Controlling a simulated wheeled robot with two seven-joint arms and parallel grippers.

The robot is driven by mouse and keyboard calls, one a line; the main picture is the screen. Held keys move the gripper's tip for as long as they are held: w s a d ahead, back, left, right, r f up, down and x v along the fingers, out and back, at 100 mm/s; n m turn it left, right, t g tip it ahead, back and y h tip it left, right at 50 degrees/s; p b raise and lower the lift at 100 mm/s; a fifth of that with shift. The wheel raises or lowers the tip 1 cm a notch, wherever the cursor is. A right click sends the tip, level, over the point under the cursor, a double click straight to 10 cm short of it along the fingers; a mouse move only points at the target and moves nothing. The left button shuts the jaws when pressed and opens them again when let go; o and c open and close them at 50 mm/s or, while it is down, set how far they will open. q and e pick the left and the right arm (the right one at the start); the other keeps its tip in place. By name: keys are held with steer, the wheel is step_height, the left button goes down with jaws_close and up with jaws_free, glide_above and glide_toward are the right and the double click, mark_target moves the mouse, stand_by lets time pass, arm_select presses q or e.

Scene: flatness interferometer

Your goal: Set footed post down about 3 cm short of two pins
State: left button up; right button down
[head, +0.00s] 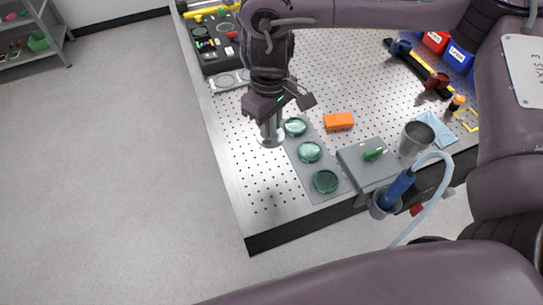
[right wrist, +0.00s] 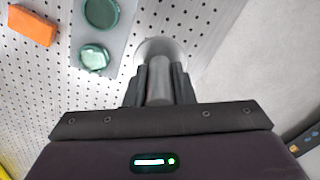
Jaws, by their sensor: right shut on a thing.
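The footed post (head: 271,138) is a grey metal cylinder on a round, pale disc foot. It is upright over the left part of the perforated table, beside the grey strip of green discs. My right gripper (head: 272,112) is shut on its shaft from above. In the right wrist view the post (right wrist: 159,82) stands between the two dark fingers (right wrist: 160,84), with part of its foot showing beyond them. I cannot tell whether the foot touches the table. I cannot make out the two pins in either view. My left gripper is not in view.
A grey strip (head: 290,143) with three green glass discs lies right of the post. An orange block (head: 339,121), a grey box (head: 362,170) and a metal cup (head: 416,138) stand further right. The perforated table (head: 235,165) is clear left of the post, up to its edge.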

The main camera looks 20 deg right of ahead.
steer(key=f, duration=0.8)
steer(key=shift+a, duration=0.3)
steer(key=shift+d+f+b, duration=0.1)
steer(key=shift+f+b, duration=0.5)
steer(key=shift+f, duration=1.8)
steer(key=shift+f, duration=0.15)
steer(key=c, duration=1.2)
jaws_free()
steer(key=shift+c, duration=0.2)
